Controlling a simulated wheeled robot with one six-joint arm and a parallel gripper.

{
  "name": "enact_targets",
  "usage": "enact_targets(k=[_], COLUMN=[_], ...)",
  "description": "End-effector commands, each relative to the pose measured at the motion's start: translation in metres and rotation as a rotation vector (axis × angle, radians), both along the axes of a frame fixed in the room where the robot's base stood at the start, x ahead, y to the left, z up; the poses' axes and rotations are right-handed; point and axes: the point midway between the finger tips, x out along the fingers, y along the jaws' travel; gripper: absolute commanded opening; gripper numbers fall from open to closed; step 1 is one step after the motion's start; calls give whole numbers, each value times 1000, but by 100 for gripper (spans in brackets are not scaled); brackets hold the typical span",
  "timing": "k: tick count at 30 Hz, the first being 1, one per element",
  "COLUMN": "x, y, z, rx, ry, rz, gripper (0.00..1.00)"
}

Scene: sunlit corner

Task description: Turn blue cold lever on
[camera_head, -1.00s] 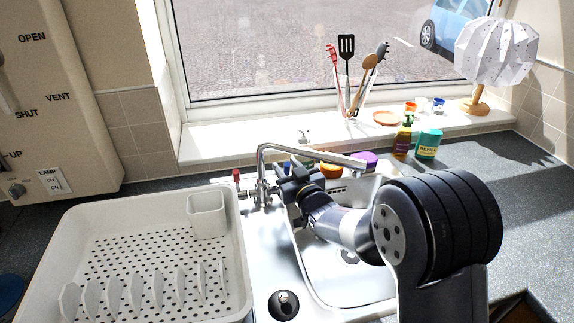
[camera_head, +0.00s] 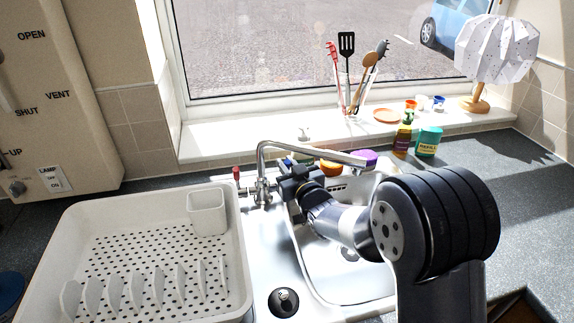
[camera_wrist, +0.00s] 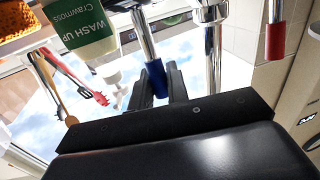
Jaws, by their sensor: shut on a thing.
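The blue cold lever (camera_wrist: 155,79) shows in the wrist view as a blue tip on a metal stem, between the two dark fingers of my gripper (camera_wrist: 160,88). The fingers are shut on it. The tap body also shows in the wrist view (camera_wrist: 213,45). The red lever (camera_head: 236,173) stands left of the tap, apart from my gripper, and shows at the right of the wrist view (camera_wrist: 276,40).
A white dish rack (camera_head: 95,225) stands left of the sink (camera_head: 345,290). A washing-up bottle (camera_wrist: 80,25) is close to my gripper in the wrist view. Bottles and a utensil holder (camera_head: 352,120) stand near the window sill. The counter at right (camera_head: 535,215) is clear.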

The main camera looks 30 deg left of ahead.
Motion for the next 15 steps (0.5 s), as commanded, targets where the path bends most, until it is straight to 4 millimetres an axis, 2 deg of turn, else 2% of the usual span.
enact_targets(k=[15], x=[-3], y=[-2], z=[-7], rx=[33], ry=[-38], rz=[0], gripper=[0])
